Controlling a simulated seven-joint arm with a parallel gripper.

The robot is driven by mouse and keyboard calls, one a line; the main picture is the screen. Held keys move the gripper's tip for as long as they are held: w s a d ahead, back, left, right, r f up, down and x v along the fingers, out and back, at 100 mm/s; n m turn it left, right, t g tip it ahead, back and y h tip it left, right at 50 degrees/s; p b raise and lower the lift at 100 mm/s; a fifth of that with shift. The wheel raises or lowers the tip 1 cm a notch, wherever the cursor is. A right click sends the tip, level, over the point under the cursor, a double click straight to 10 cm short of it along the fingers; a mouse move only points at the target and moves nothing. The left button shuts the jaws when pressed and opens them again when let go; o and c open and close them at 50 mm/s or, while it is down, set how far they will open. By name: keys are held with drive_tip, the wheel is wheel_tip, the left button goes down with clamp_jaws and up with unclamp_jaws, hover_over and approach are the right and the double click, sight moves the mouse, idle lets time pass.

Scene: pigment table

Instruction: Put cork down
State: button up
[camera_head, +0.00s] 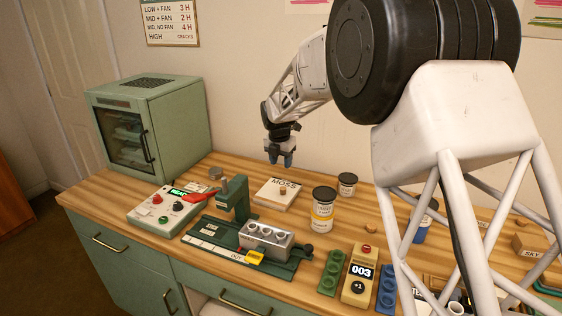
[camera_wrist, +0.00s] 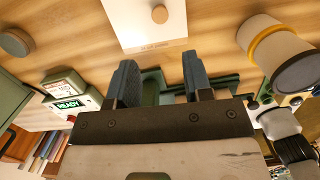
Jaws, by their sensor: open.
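A small round cork (camera_head: 283,191) sits on top of the white block labelled MOSS (camera_head: 270,197) near the middle of the table. In the wrist view the cork (camera_wrist: 159,13) shows at the top edge, on the white surface of the block (camera_wrist: 140,30). My gripper (camera_head: 281,161) is above the table, over the back part of the block. In the wrist view my gripper (camera_wrist: 158,72) has its two blue fingers spread with nothing between them. The cork is apart from the fingers.
A jar with a yellow band (camera_head: 322,212) and a smaller dark-lidded jar (camera_head: 347,186) stand right of the block. A green press with a metal block (camera_head: 266,240) is in front. A control box (camera_head: 166,209) and green oven (camera_head: 150,125) are to the left.

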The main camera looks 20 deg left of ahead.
idle(0.4)
drive_tip(key=s+d+r+m, duration=0.5)
drive_tip(key=d, duration=0.6)
drive_tip(key=s+d+r+m, duration=0.5)
drive_tip(key=d+m, duration=0.1)
drive_tip(key=d, duration=0.5)
drive_tip(key=s+d+r+m, duration=0.5)
drive_tip(key=d, duration=0.7)
drive_tip(key=s+d+f+m, duration=0.1)
drive_tip(key=s+d+m, duration=0.5)
drive_tip(key=s, duration=0.4)
drive_tip(key=s+d+f+m, duration=0.2)
drive_tip(key=s+d+m, duration=0.4)
drive_tip(key=s, duration=0.5)
drive_tip(key=s+d+f+m+t, duration=0.1)
drive_tip(key=s+d+f+m, duration=0.1)
drive_tip(key=s+d+m, duration=0.5)
drive_tip(key=s+d, duration=0.1)
drive_tip(key=s, duration=0.3)
drive_tip(key=shift+s, duration=0.1)
